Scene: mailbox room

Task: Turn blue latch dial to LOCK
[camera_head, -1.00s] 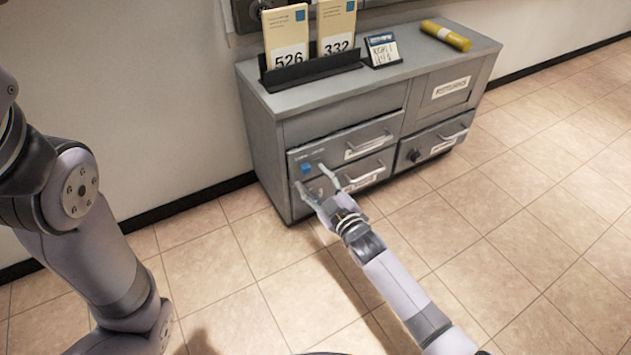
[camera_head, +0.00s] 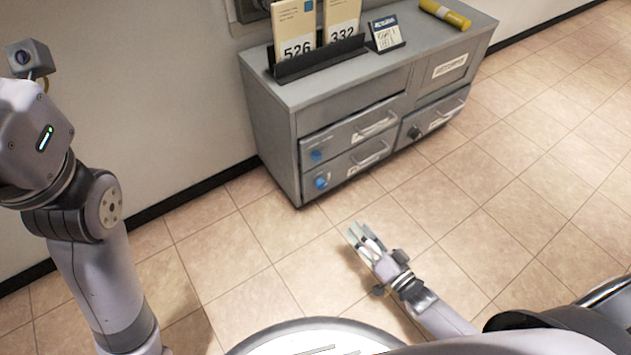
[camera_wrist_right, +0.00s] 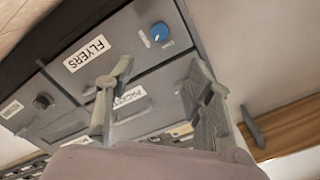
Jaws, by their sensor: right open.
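The grey cabinet (camera_head: 275,140) has two blue dials at the left end of its stacked drawers. The upper blue dial (camera_head: 316,155) and the lower blue dial (camera_head: 321,182) are both uncovered in the head view. Their pointer directions are too small to read. One blue dial (camera_wrist_right: 159,32) also shows in the right wrist view, beside the drawer labelled FLYERS. My right gripper (camera_head: 358,231) is open and empty, in front of the cabinet and apart from the dials. Its spread fingers (camera_wrist_right: 160,66) frame drawer fronts in the wrist view. My left gripper is out of view.
A black dial (camera_head: 415,132) sits on the right lower drawer. Drawer handles (camera_head: 375,125) stick out from the fronts. On top stand numbered cards in a dark holder (camera_head: 320,58), a small sign (camera_head: 385,34) and a yellow cylinder (camera_head: 445,14). The tiled floor in front is clear.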

